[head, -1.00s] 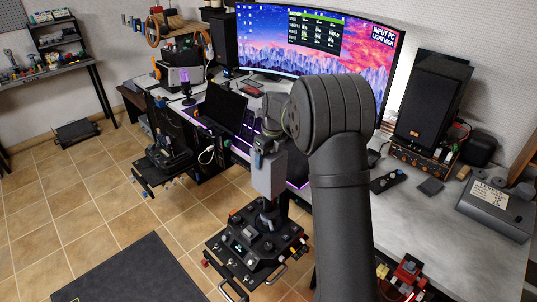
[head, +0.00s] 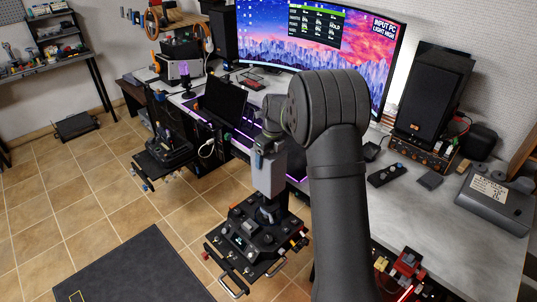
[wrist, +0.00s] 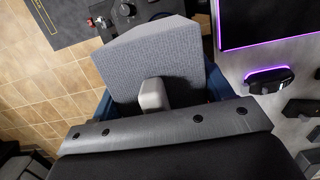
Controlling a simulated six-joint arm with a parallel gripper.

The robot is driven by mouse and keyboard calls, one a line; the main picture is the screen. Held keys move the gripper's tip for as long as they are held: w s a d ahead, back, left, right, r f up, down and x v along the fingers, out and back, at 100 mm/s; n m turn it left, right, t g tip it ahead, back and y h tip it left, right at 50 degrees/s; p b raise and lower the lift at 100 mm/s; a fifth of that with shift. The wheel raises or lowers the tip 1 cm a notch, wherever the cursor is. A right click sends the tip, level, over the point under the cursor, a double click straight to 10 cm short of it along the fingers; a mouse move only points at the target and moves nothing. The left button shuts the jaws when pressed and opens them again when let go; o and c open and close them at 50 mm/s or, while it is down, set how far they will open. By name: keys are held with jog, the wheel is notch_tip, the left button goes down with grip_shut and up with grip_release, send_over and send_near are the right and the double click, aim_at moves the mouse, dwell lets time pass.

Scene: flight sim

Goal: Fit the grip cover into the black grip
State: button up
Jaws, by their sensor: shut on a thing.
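A light grey block, which looks like the grip cover (head: 268,173), hangs from my gripper (head: 262,148) in the head view. In the wrist view the grip cover (wrist: 155,58) is a large, finely textured grey piece, with a paler stub in front of it. Bluish fingers of my gripper (wrist: 157,96) show on both sides of it. The gripper is shut on it. The black grip (head: 268,211) stands on a black control panel directly below the cover in the head view. The cover's lower end is close above or overlaps the grip; I cannot tell whether they touch. In the wrist view the cover hides the grip.
The black control panel (head: 238,243) has knobs, switches and metal handles. The desk (head: 440,232) with the monitor (head: 340,45) and speaker (head: 433,95) lies behind and right. A second control panel (head: 163,152) stands to the left. Tiled floor (head: 120,210) is open at left.

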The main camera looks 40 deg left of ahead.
jog(key=shift+f, duration=4.05)
jog(key=o, duration=1.1)
jog(key=d+r, duration=0.1)
jog(key=r, duration=1)
jog(key=d+r, duration=0.1)
jog(key=r, duration=0.5)
jog(key=shift+d+r, duration=0.1)
jog(key=shift+d, duration=0.25)
